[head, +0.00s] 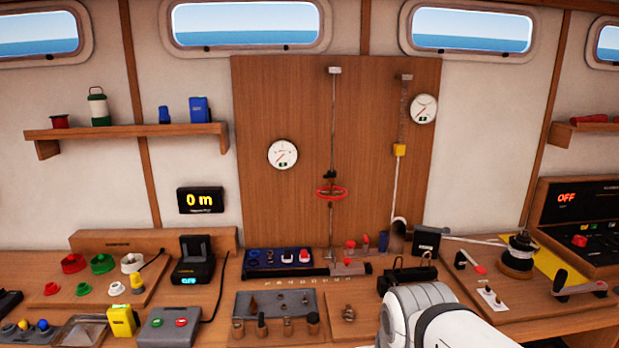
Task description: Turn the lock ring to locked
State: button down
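A red ring (331,192) sits around a thin vertical rod on the wooden back panel, just below a small black clamp (330,174). It may be the lock ring, but no label shows. Red (73,263), green (102,263) and white (132,262) ring-shaped fittings stand on a wooden board at the left, so I cannot tell for certain which ring the task means. No locked or unlocked mark is readable. My white arm enters at the bottom, right of centre. My gripper does not show, and my arm hides part of the bench.
A black bracket-like object (408,276) stands just behind my arm. A spool (519,255) with a line stands at the right. A grey block with several pegs (277,305) and a blue switch panel (278,260) occupy the middle bench.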

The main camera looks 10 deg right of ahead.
aim_at(330, 174)
jog(key=z, duration=0.1)
jog(key=i, duration=0.95)
jog(key=u, duration=0.05)
